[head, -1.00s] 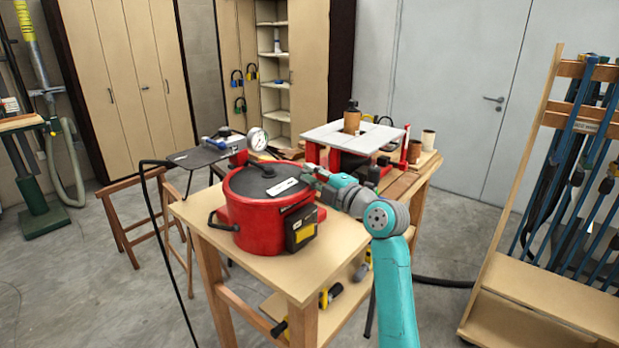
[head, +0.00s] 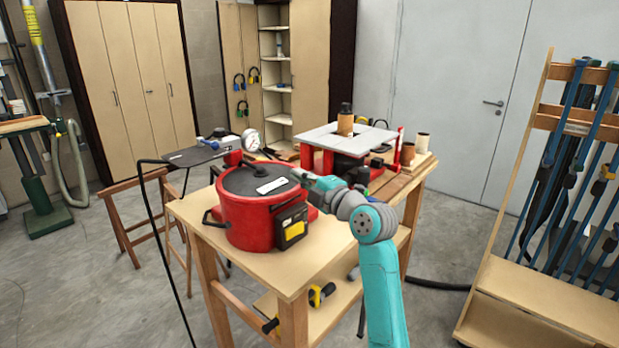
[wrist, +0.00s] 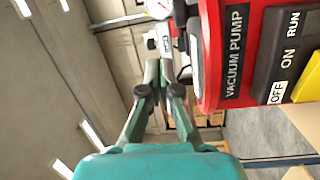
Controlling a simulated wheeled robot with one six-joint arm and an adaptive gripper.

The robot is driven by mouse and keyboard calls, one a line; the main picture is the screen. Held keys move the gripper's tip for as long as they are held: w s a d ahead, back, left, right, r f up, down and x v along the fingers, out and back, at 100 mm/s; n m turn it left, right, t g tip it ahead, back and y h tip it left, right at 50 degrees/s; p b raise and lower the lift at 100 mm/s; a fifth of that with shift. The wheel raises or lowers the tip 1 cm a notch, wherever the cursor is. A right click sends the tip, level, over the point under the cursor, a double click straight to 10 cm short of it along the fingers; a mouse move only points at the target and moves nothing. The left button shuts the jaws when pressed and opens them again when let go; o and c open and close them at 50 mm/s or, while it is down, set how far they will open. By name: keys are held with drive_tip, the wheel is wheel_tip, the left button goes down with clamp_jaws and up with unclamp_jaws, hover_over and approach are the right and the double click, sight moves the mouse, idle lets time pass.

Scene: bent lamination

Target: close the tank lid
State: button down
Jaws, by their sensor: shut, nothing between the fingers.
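The red tank (head: 247,222) stands on the wooden table, with a dark round lid (head: 238,182) lying flat over its top. I cannot tell whether the lid is fully seated. A pale label lies on the lid. My gripper (head: 299,176) is at the right edge of the tank, near lid height, shut and empty. In the wrist view the gripper fingers (wrist: 158,92) are beside the tank's red vacuum pump panel (wrist: 232,55). Whether the fingertips touch the tank or lid is not clear.
A pressure gauge (head: 250,140) rises behind the tank, and a black hose runs down at the left. The wooden table (head: 285,268) has bare room in front. A clamp rack (head: 560,200) is at the right.

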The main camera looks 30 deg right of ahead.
drive_tip(key=s+d, duration=0.4)
drive_tip(key=d, duration=0.4)
drive_tip(key=shift+f, duration=0.4)
drive_tip(key=shift+s, duration=0.1)
